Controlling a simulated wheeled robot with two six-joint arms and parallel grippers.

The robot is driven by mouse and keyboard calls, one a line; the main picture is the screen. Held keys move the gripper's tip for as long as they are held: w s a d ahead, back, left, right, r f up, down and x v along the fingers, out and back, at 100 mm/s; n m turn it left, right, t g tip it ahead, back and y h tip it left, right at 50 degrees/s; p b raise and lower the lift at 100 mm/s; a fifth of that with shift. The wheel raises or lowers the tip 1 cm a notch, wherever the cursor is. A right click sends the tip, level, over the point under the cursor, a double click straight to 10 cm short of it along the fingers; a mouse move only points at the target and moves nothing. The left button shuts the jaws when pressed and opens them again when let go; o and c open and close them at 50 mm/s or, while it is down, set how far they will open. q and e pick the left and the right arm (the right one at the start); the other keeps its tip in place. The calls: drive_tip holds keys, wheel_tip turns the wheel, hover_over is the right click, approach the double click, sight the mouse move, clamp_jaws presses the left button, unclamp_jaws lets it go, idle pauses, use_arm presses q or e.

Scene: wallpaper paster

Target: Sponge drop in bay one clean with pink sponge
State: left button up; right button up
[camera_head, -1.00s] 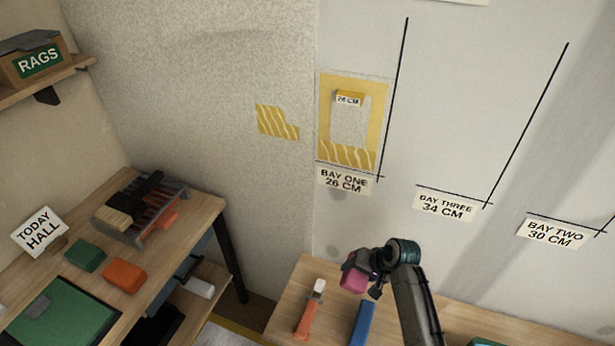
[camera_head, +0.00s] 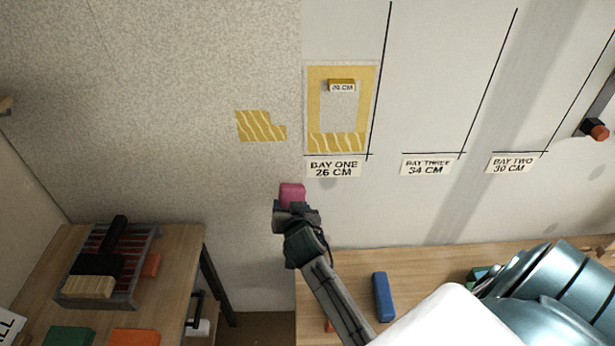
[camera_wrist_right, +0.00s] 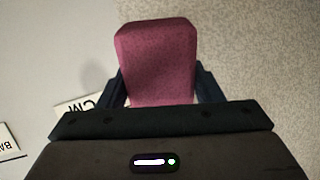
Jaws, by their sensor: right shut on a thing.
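The pink sponge (camera_head: 292,194) is held up in front of the wall, just below and left of the bay one label. My right gripper (camera_head: 291,206) is shut on it. In the right wrist view the sponge (camera_wrist_right: 157,60) sits between the two dark fingers and sticks out beyond them. Bay one (camera_head: 313,110) is a yellow-framed panel on the wall, with wavy yellow stripes along its bottom and a small 26 CM tag. The BAY ONE 26 CM label (camera_head: 334,167) is below it. A separate striped yellow patch (camera_head: 260,126) is on the speckled wall to its left. My left gripper is not in view.
The BAY THREE (camera_head: 427,167) and BAY TWO (camera_head: 510,165) labels are to the right. A blue block (camera_head: 383,297) lies on the wooden bench (camera_head: 430,266) below. A left table (camera_head: 180,245) holds a rack (camera_head: 124,285) with brushes, plus green and orange blocks.

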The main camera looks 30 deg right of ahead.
sight(303, 190)
drive_tip(key=r+h, duration=0.1)
drive_tip(key=r, duration=0.1)
drive_tip(key=s+d+r+t+h, duration=0.1)
drive_tip(key=r, duration=0.1)
drive_tip(key=s+d+r, duration=0.1)
drive_tip(key=r, duration=0.1)
drive_tip(key=shift+d+r+t+h, duration=0.25)
drive_tip(key=shift+r+t+h, duration=0.05)
drive_tip(key=shift+r+h, duration=0.1)
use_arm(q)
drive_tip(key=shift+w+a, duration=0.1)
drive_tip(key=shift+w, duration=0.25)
use_arm(e)
wheel_tip(303, 190, up, 6)
drive_tip(key=s+t+h, duration=0.1)
drive_tip(key=s, duration=0.1)
drive_tip(key=shift+s+d+h, duration=0.15)
drive_tip(key=shift+d+h, duration=0.2)
drive_tip(key=shift+h, duration=0.05)
